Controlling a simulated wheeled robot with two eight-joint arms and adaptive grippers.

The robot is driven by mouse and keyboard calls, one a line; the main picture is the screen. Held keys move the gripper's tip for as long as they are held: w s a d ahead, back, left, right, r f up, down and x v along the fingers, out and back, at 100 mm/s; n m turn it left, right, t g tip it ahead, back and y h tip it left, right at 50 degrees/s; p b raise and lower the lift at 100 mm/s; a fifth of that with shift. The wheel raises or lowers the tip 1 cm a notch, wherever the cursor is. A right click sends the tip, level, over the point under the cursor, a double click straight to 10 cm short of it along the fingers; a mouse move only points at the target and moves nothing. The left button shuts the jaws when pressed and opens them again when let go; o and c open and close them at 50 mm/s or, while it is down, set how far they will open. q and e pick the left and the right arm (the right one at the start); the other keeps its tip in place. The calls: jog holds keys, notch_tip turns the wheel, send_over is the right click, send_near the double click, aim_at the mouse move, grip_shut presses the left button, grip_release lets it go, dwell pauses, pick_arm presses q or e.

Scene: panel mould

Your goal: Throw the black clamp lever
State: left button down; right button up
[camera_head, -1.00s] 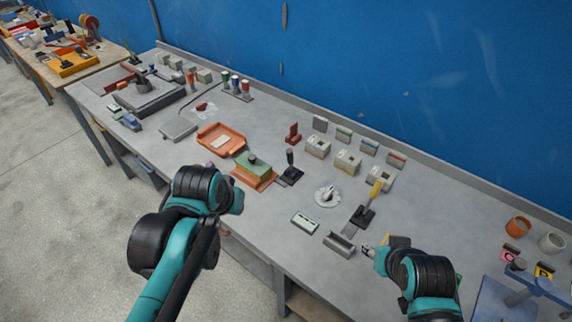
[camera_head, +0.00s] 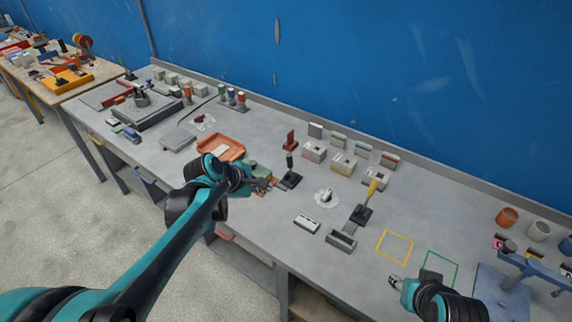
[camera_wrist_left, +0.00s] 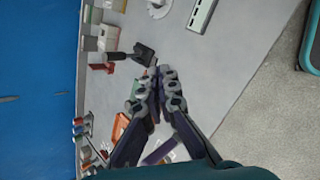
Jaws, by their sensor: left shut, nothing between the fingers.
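The black clamp lever (camera_head: 289,162) stands upright on its black base (camera_head: 290,181) in the head view, just right of the green-topped mould (camera_head: 262,169). In the left wrist view the lever (camera_wrist_left: 117,56) and its base (camera_wrist_left: 145,54) show just beyond the fingertips. My left gripper (camera_head: 270,184) is shut and empty, low beside the left side of the clamp base. In the left wrist view its fingers (camera_wrist_left: 154,73) are together, a little apart from the base. My left arm partly hides the mould. My right gripper (camera_head: 394,281) is at the front right; its opening is too small to judge.
An orange tray (camera_head: 221,146) lies behind my left gripper. A red toggle piece (camera_head: 290,139) stands behind the lever. A white dial (camera_head: 326,196) and a yellow-handled lever (camera_head: 367,198) are to the right. Yellow (camera_head: 395,246) and green outlines mark clear table at the right.

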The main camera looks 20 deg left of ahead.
aim_at(288, 153)
pick_arm(q)
jog(key=w+a+f+n+t+h, duration=0.1)
jog(key=w+a+f+n+h, duration=0.1)
jog(key=w+a+n, duration=0.55)
jog(key=w+d+f+b, duration=0.1)
jog(key=w+d+f, duration=0.1)
jog(key=w, duration=0.1)
jog(key=w+d+f+n+b, duration=0.1)
jog(key=w+d+f, duration=0.1)
jog(key=w, duration=0.2)
jog(key=w+d+f+n+b, duration=0.1)
jog(key=w+d+f, duration=0.1)
jog(key=w, duration=0.1)
jog(key=shift+w+d+f, duration=0.15)
jog(key=shift+w+d, duration=0.2)
jog(key=shift+d, duration=0.05)
jog(key=shift+w+d, duration=0.1)
jog(key=shift+w, duration=0.2)
jog(key=shift+r, duration=0.2)
